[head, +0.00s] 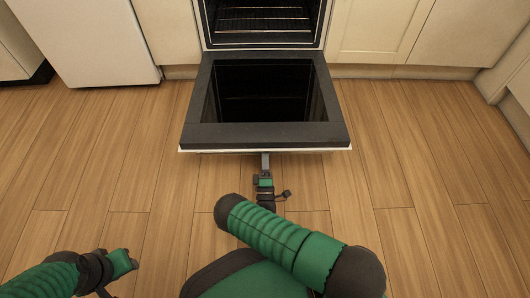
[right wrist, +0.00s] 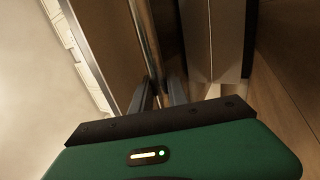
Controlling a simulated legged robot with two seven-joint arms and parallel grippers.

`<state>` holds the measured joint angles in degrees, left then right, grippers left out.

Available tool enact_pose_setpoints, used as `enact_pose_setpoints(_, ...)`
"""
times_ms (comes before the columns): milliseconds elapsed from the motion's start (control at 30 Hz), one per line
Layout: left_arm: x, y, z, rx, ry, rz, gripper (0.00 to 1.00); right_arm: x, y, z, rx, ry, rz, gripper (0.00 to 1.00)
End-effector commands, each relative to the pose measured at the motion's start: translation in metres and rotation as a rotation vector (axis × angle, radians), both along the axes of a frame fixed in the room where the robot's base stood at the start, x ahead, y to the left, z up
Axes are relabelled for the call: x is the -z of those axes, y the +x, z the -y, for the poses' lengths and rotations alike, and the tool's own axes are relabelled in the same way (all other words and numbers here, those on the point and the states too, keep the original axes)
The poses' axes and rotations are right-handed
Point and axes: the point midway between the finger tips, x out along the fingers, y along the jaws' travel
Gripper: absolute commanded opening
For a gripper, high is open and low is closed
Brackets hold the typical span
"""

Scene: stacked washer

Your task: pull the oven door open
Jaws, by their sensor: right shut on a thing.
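The oven door (head: 197,134) is folded down, roughly level, with its dark glass facing up in front of the open oven (head: 265,18). My right gripper (head: 265,160) is at the middle of the door's front edge, partly hidden under it. In the right wrist view its fingers (right wrist: 162,92) are closed around a shiny metal bar (right wrist: 147,45), which looks like the door handle. The handle is hidden in the head view. My left gripper (head: 135,262) is low at the left over the floor, away from the door; its finger opening is too small to make out.
Cream cabinets (head: 385,30) stand to the right of the oven and a white appliance (head: 85,40) to the left. Another cabinet edge (head: 508,75) is at the far right. The wooden floor (head: 110,150) is clear on both sides of the door.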

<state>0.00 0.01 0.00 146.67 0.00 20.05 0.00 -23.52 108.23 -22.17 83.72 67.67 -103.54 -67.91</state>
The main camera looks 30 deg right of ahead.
Motion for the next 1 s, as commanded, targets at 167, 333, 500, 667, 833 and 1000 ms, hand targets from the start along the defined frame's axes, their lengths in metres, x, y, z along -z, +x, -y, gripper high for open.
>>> enact_pose_setpoints(167, 0.0036, 0.0001, 0.0000, 0.000, 0.000, 0.000, 0.36, 0.0028, 0.0015, 0.0016, 0.002, -0.004, 0.008, 0.00)
enact_pose_setpoints(333, 0.0031, 0.0001, 0.0000, 0.000, 0.000, 0.000, 0.36, 0.0021, 0.0017, 0.0015, 0.002, -0.004, 0.008, 0.00)
enact_pose_setpoints(500, 0.0031, 0.0000, 0.0000, 0.000, 0.000, 0.000, 0.36, 0.0020, 0.0017, 0.0014, 0.001, -0.004, 0.008, 0.27)
enact_pose_setpoints(667, 0.0032, 0.0000, 0.0000, 0.000, 0.000, 0.000, 0.36, 0.0025, 0.0014, 0.0009, 0.000, -0.003, 0.008, 0.41)
enact_pose_setpoints(833, 0.0032, 0.0000, 0.0000, 0.000, 0.000, 0.000, 0.36, 0.0027, 0.0013, 0.0005, 0.000, -0.003, 0.007, 0.41)
enact_pose_setpoints(1000, 0.0033, -0.0001, 0.0000, 0.000, 0.000, 0.000, 0.36, 0.0088, -0.0031, 0.0042, 0.000, -0.004, 0.004, 0.41)
